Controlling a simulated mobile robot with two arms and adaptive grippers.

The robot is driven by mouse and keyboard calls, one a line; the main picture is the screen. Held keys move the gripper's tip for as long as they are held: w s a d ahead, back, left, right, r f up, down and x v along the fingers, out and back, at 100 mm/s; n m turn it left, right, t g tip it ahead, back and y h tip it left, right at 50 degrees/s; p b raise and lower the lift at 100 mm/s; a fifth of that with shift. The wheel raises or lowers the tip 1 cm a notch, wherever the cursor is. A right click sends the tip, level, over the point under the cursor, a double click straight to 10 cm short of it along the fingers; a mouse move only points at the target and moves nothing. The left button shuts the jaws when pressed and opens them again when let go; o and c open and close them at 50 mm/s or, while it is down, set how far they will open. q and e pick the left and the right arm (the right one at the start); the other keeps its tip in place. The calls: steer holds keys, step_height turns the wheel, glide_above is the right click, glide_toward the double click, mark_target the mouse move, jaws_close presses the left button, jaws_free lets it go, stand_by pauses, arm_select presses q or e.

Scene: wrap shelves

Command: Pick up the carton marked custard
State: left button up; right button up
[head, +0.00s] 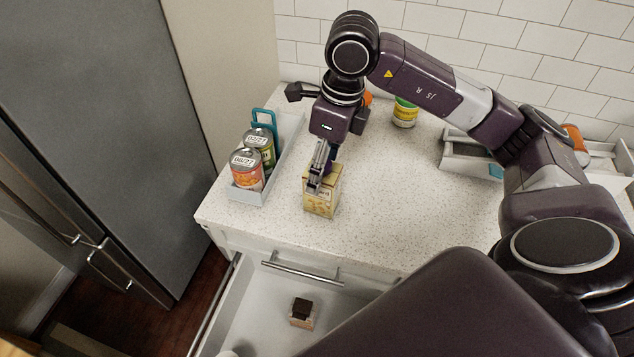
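A pale yellow carton (321,204) stands on the speckled counter near its front edge. Its printed front faces me, and its marking is partly covered, so I cannot read it in full. My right gripper (316,184) points down at the carton's top, with its fingers overlapping the upper part. I cannot tell whether the fingers are closed on it or only around it. My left gripper is not in view.
A grey caddy (250,196) with two cans stands left of the carton. A green-and-yellow can (404,112) stands at the back. A white organizer (466,165) is at right. An open drawer (256,318) below holds a small dark-topped box (302,312).

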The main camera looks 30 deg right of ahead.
mark_target(325, 204)
steer(key=shift+s+a+f+p, duration=0.1)
steer(key=shift+f+p, duration=0.3)
steer(key=shift+f, duration=0.35)
steer(key=f, duration=0.2)
steer(key=w+f+p, duration=0.1)
steer(key=shift+a+f, duration=0.1)
steer(key=shift+f, duration=0.25)
steer(key=shift+f+p, duration=0.3)
steer(key=shift+f, duration=0.15)
steer(key=shift+w, duration=0.1)
steer(key=c, duration=1.7)
